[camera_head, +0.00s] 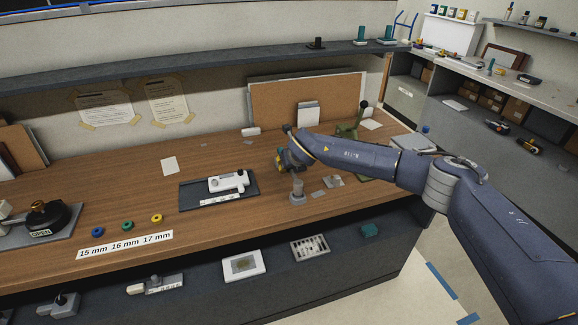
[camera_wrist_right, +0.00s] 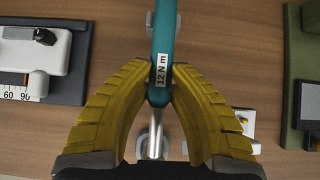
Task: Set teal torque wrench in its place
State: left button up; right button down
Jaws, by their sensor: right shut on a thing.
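My right gripper (camera_wrist_right: 160,76) is shut on the teal torque wrench (camera_wrist_right: 162,40), which has a white "12 N m" label. Its yellow fingers press on both sides of the teal body, and a bright metal shaft (camera_wrist_right: 155,132) runs on between them. In the head view my right gripper (camera_head: 281,162) is over the middle of the wooden bench; the teal wrench is hard to make out there. A grey upright piece (camera_head: 297,190) stands just below the gripper; I cannot tell whether it touches the wrench. My left gripper is not in view.
A white device on a dark board (camera_head: 190,201) is left of the gripper, and a green stand (camera_head: 348,131) is right. Coloured rings (camera_head: 127,226) and a size label strip (camera_head: 125,244) lie further left. Bench space in front of the board is clear.

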jog(key=shift+f, duration=1.25)
jog(key=c, duration=1.2)
grip_release()
jog(key=shift+c, duration=0.2)
jog(key=shift+s, duration=0.1)
jog(key=v, duration=1.1)
jog(key=shift+s+r, duration=0.15)
jog(key=shift+r, duration=0.15)
jog(key=shift+s, duration=0.1)
